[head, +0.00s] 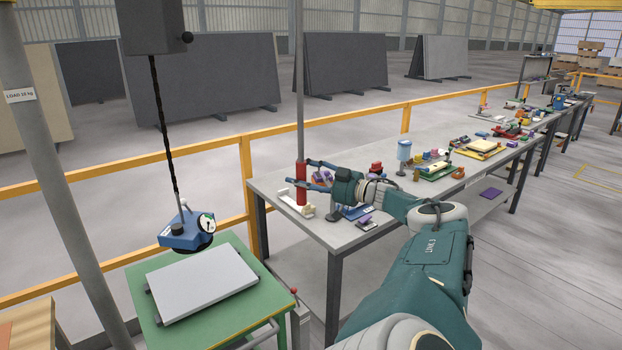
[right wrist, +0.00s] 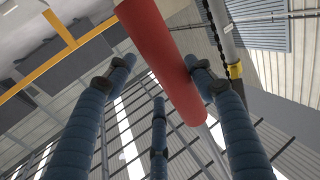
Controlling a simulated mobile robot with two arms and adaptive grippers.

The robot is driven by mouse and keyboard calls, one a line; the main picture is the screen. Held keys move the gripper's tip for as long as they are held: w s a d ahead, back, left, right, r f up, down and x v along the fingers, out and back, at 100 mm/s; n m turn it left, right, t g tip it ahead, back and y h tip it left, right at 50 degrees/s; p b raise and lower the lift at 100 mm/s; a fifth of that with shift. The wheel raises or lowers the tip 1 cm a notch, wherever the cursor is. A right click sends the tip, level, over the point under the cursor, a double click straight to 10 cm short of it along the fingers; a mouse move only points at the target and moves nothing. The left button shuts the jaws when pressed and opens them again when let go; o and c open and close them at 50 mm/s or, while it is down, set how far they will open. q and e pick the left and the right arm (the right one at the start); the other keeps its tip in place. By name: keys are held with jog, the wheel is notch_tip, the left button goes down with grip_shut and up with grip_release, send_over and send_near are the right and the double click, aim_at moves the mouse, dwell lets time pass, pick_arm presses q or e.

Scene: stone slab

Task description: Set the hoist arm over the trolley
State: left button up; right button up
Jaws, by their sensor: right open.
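The hoist's dark box (head: 150,28) is at the upper left, with its arm out of frame. A chain (head: 167,130) hangs from it to a blue lifting head (head: 186,234) with a gauge, above the back of the green trolley (head: 165,338). A red grip (head: 301,184) sits low on a thin upright rod (head: 299,80). My right gripper (head: 298,174) is open, its fingers around the red grip. The right wrist view shows the red grip (right wrist: 165,55) between the spread fingers (right wrist: 160,100); contact is unclear. My left gripper is not in view.
A grey slab (head: 202,281) lies on the trolley. A long workbench (head: 345,236) with many small items runs to the right. A yellow rail (head: 340,118) runs behind. A grey post (head: 52,160) with a load label stands left. Large slabs lean on racks behind.

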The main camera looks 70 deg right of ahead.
jog(key=s+a, duration=0.2)
jog(key=s, duration=0.9)
jog(key=shift+s+r, duration=0.15)
jog(key=shift+s, duration=0.25)
